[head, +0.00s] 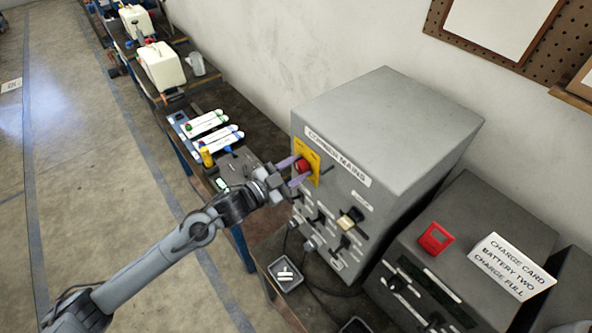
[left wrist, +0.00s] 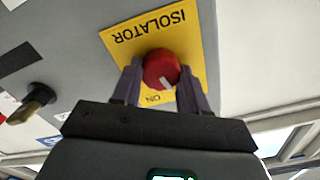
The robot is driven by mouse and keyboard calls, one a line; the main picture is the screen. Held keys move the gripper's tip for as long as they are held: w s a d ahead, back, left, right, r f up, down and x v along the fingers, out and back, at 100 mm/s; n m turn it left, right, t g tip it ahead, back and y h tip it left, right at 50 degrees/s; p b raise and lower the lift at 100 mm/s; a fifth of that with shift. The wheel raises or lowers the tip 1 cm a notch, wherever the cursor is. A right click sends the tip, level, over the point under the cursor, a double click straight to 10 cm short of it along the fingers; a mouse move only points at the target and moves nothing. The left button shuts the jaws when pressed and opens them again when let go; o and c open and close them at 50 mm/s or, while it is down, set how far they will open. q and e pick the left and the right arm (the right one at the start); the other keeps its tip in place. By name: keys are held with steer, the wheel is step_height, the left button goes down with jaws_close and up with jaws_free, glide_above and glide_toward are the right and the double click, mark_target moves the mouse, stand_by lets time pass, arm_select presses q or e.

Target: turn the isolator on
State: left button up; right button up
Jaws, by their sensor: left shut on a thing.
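The isolator is a round red knob (head: 302,165) on a yellow plate (head: 313,153), on the front of a grey box labelled "COMMON MAINS" (head: 384,118). In the left wrist view the red knob (left wrist: 161,69) sits on the yellow plate (left wrist: 190,40), which reads "ISOLATOR" and "ON" upside down. A pale mark on the knob points down towards the word "ON" in that view. My left gripper (head: 296,172) is at the knob, its two fingers (left wrist: 163,82) shut on either side of it. My right gripper is not in view.
Below the isolator are several switches and a black and cream handle (head: 350,218). To the right is a dark unit with a red device (head: 435,238) and a "CHARGE CARD" sign (head: 513,264). A small tray (head: 286,274) stands below. The aisle floor at left is clear.

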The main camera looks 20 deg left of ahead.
arm_select(q)
steer(key=m+b, duration=0.1)
steer(key=m, duration=0.1)
steer(key=shift+f+m, duration=0.15)
steer(key=shift+m, duration=0.25)
steer(key=m+b, duration=0.2)
steer(key=m, duration=0.1)
steer(key=shift+f+m, duration=0.1)
steer(key=shift+m, duration=0.2)
steer(key=m+b, duration=0.3)
steer(key=m, duration=0.1)
steer(key=shift+d+m+b, duration=0.1)
steer(key=shift+m+b, duration=0.55)
steer(key=shift+m, duration=0.25)
steer(key=o, duration=1.1)
steer(key=shift+c, duration=0.2)
